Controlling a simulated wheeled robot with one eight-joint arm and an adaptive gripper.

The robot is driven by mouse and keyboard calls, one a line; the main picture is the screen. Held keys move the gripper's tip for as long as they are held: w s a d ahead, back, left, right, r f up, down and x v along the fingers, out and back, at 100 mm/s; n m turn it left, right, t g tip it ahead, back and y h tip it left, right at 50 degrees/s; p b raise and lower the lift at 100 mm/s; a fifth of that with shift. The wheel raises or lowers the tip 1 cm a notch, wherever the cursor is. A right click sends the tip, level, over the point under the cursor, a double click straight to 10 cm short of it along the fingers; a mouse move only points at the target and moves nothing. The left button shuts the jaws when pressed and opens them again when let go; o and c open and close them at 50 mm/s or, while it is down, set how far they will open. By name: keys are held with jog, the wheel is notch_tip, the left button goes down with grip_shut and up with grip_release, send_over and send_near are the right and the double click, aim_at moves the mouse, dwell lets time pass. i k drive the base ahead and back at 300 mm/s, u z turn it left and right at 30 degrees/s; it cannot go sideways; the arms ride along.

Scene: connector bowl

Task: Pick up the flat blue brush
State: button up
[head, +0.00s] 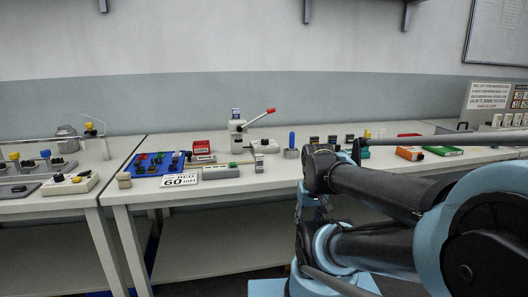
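I cannot make out a flat blue brush for certain. A small blue upright piece (291,140) stands in a grey block on the middle table; at this size I cannot tell whether it is a brush. A flat blue mat or tray (138,170) lies further left on the same table, with small dark, red and green pieces on it. My arm fills the right side of the view, in front of the table. My gripper cannot be made out, and the arm hides part of the table behind it.
The middle table (236,184) also holds a white "60" sign (180,181), a device with a red-tipped lever (238,127), an orange box (409,153) and a green box (443,151). A left table (60,198) carries switch blocks. Shelves and a board hang on the wall.

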aim_at(292, 142)
jog(key=u, duration=2.55)
jog(key=k, duration=1.55)
jog(key=z, duration=0.6)
